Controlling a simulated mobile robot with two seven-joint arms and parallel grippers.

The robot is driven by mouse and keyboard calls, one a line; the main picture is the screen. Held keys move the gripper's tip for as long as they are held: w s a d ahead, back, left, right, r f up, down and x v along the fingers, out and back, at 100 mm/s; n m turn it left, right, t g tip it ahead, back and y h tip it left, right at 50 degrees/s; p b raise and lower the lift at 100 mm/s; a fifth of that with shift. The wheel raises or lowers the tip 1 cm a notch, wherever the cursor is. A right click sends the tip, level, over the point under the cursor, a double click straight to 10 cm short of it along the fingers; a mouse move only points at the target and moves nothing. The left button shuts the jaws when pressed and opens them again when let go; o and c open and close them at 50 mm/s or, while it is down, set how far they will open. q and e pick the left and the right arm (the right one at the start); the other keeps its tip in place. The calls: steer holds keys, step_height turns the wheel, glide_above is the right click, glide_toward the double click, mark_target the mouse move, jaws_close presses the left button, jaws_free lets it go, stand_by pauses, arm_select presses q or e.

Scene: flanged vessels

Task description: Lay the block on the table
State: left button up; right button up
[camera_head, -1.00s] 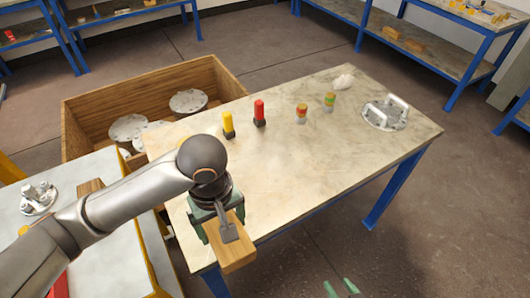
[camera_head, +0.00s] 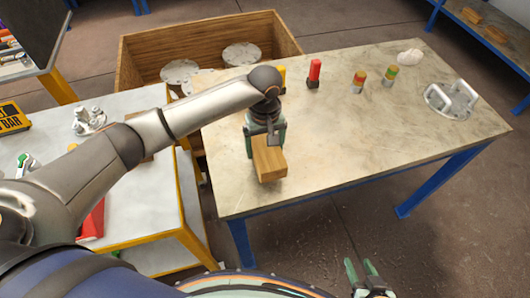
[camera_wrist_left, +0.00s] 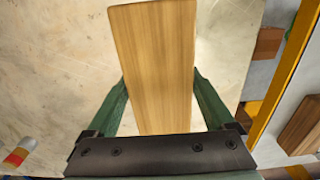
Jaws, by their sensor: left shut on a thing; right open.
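The wooden block (camera_head: 268,160) is between the jaws of my left gripper (camera_head: 265,138), over the left front part of the pale table (camera_head: 370,140). The left wrist view shows the block (camera_wrist_left: 155,65) with a green finger on each side, so the gripper is shut on it. Its long side points away from the wrist. I cannot tell whether its underside touches the tabletop. My right gripper (camera_head: 366,275) is open and empty, low in front of the table, over the floor.
Yellow (camera_head: 282,78) and red (camera_head: 314,74) upright pieces and two banded pieces stand along the table's back. A flanged part with handles (camera_head: 452,99) is at the right. A wooden crate (camera_head: 215,40) stands behind. A yellow-framed bench (camera_head: 150,215) adjoins on the left. The table's middle is clear.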

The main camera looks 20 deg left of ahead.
mark_target(265, 154)
arm_select(q)
steer(key=shift+w+f, duration=0.25)
steer(key=shift+f, duration=1.45)
steer(key=shift+s+f, duration=0.1)
steer(key=o, duration=1.4)
steer(key=shift+o, duration=0.2)
step_height(265, 154, up, 12)
steer(key=shift+r+p, duration=0.1)
steer(key=shift+p, duration=0.25)
